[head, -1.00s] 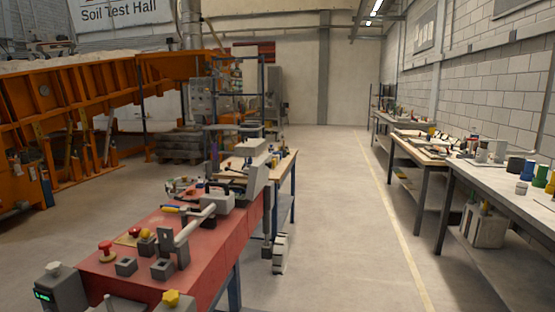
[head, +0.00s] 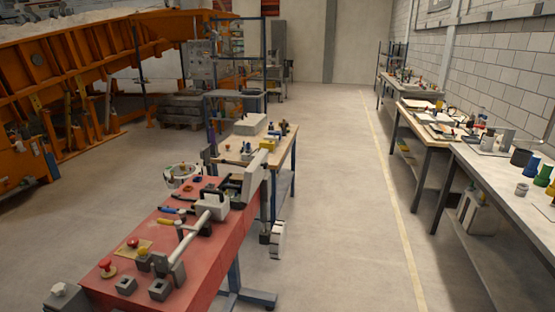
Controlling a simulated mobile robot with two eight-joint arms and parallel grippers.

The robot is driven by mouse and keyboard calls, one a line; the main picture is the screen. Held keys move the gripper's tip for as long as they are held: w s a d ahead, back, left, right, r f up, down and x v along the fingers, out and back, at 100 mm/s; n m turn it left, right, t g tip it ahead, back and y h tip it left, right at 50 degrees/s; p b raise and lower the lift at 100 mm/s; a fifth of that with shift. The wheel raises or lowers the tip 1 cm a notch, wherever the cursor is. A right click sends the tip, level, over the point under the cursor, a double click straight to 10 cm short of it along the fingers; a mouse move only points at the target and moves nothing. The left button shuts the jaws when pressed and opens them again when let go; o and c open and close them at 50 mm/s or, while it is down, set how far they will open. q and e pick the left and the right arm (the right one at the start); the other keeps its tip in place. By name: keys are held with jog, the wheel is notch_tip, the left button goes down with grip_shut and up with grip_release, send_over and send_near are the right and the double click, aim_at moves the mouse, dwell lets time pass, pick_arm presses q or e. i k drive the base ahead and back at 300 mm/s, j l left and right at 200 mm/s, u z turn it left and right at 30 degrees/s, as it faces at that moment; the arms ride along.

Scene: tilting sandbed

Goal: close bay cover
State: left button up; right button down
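I cannot make out a bay cover for certain in the head view. The large orange steel sandbed frame (head: 85,62) stands tilted at the left, lower toward the left edge, with pale sand along its top. Its far side is out of sight. Neither of my grippers is in view.
A red bench (head: 213,247) with a grey lever device (head: 211,205) and red knobs stands close in front. A wooden-topped table (head: 233,155) is behind it. Grey-topped benches line the right wall, including a near one (head: 490,172). The floor aisle (head: 335,190) between is clear.

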aim_at(254, 175)
jog(key=i+l, duration=0.25)
jog(key=i, duration=0.2)
jog(key=i+l, duration=0.2)
jog(key=i, duration=0.2)
jog(key=i+l+u, duration=0.1)
jog(key=i+l, duration=0.15)
jog(key=i, duration=0.2)
